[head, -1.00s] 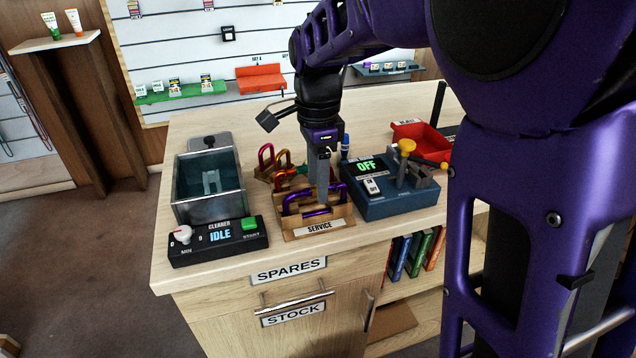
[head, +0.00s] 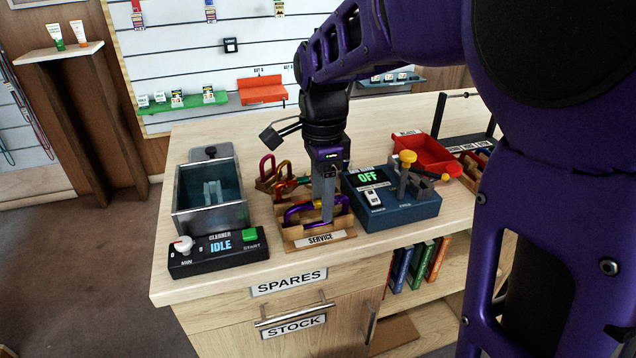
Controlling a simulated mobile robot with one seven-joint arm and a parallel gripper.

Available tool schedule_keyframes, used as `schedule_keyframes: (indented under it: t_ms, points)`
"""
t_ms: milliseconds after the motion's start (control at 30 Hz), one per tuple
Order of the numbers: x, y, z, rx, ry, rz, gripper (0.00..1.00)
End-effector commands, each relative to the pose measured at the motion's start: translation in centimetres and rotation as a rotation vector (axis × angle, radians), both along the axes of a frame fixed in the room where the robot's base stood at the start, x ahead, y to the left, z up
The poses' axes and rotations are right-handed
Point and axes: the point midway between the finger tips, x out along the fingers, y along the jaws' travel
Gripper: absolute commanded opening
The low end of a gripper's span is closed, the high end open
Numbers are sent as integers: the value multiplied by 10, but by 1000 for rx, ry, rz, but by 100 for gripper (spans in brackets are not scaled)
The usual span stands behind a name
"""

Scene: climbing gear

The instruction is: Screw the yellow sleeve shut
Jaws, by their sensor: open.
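A purple carabiner (head: 297,212) stands in the wooden tray labelled SERVICE (head: 318,240) on the counter. My gripper (head: 327,216) points straight down over this tray, with its fingertips at the right part of the carabiner. The fingers are seen nearly edge-on; they are open, and they hide part of the carabiner.
Left of the tray stand a metal cleaner tank (head: 210,219) and its control box (head: 218,254), reading IDLE. Close on the right is a blue device (head: 397,210) reading OFF, with a yellow knob (head: 407,157). A red bin (head: 432,150) is behind it.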

Motion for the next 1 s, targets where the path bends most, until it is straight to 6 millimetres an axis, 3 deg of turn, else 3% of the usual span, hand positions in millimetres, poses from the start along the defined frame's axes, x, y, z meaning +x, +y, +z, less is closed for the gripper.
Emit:
schedule_keyframes:
  t_ms: [367, 1000]
  points:
    - [-4, -1, -2, 0, 1, 0, 55]
    - [-4, -1, -25, -1, 3, -1, 55]
